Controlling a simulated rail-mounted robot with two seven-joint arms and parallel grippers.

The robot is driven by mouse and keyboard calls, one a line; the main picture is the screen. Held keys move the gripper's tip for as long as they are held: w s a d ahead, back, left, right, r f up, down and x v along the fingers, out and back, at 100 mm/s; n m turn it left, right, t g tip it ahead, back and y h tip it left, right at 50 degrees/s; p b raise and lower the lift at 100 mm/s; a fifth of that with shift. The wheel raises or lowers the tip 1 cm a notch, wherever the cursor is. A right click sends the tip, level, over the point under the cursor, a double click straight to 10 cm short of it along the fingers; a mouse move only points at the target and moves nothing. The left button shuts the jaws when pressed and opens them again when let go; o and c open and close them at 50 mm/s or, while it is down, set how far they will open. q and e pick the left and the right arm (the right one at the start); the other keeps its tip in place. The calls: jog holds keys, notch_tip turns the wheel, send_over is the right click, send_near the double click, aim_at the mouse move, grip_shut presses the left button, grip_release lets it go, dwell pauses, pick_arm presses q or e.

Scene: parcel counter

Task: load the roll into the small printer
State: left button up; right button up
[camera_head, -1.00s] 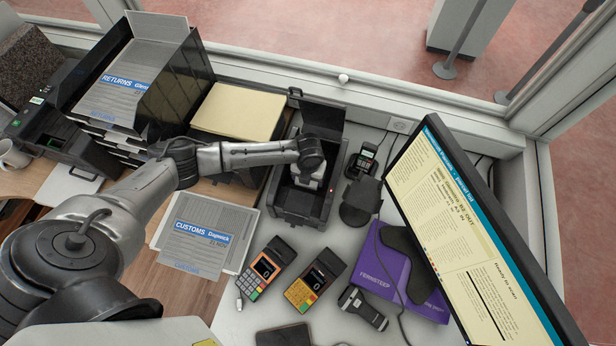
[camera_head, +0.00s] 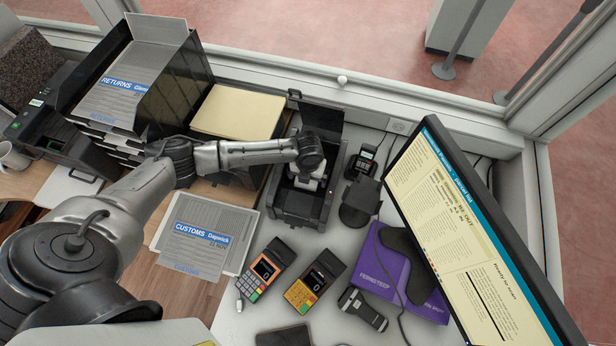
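The small printer (camera_head: 297,207) is a dark box on the counter, and its lid (camera_head: 322,119) stands open at the back. My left arm reaches in from the left, and its wrist is over the printer. My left gripper (camera_head: 306,184) points down into the open printer. Its fingertips are small and partly hidden by the wrist and the printer walls, so I cannot tell whether they are open or shut. Pale surfaces show at the gripper, but I cannot tell the roll apart from the gripper there. My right gripper is out of view.
A monitor (camera_head: 470,220) stands close on the right. A small card terminal (camera_head: 363,160) and a dark scanner stand (camera_head: 360,203) are beside the printer. Two payment terminals (camera_head: 266,268) (camera_head: 314,281) lie in front. Black paper trays (camera_head: 172,97) and a yellow paper stack (camera_head: 238,112) are left.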

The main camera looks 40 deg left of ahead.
pick_arm(q)
notch_tip(320, 180, up, 9)
jog(key=shift+f+p, duration=0.1)
jog(key=shift+p, duration=0.4)
jog(key=shift+r, duration=0.85)
